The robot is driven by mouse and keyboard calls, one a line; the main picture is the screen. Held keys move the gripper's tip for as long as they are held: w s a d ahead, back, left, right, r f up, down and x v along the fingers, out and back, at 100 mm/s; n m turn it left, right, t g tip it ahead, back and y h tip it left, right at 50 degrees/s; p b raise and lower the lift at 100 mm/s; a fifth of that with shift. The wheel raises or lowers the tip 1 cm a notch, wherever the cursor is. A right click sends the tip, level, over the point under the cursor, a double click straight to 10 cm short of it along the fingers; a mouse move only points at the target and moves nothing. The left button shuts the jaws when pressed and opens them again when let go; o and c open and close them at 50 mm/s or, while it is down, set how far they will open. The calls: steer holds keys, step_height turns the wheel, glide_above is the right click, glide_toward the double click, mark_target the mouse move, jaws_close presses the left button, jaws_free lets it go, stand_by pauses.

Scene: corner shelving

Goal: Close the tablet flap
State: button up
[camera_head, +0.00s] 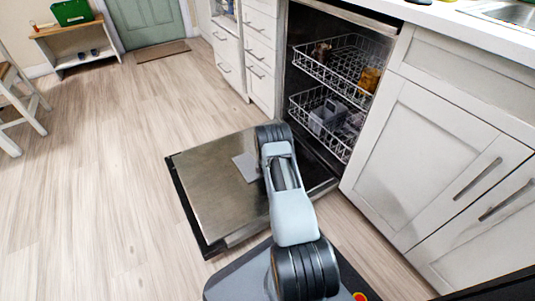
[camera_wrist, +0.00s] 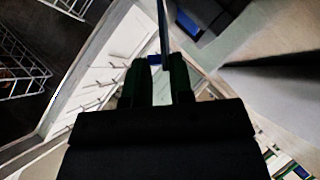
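The dishwasher door (camera_head: 215,185) is folded down flat. A light grey dispenser panel (camera_head: 244,167) shows on its inner face, partly hidden by my arm. In the wrist view a dark recess with blue parts (camera_wrist: 190,22) lies at the top. A thin plate seen edge-on (camera_wrist: 163,30), which looks like the flap standing up, runs down to my fingertips. My gripper (camera_wrist: 161,66) has a visible gap between its fingers. The plate's lower end is at the right finger; I cannot tell whether they touch. In the head view my arm hides the gripper.
The dishwasher's upper rack (camera_head: 345,62) and lower rack (camera_head: 322,118) hold dishes. White cabinets (camera_head: 425,150) stand to the right and drawers (camera_head: 262,50) behind. A low bench (camera_head: 75,45) is at the far left. The wood floor (camera_head: 95,170) left of the door is clear.

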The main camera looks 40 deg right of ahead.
jaws_close()
steer(key=shift+a+f+n+h, duration=0.3)
steer(key=shift+a+f+n+t+h, duration=0.25)
steer(key=shift+f+n+t+h, duration=0.2)
steer(key=shift+h, duration=0.35)
steer(key=shift+r, duration=0.15)
steer(key=shift+o, duration=2.2)
jaws_free()
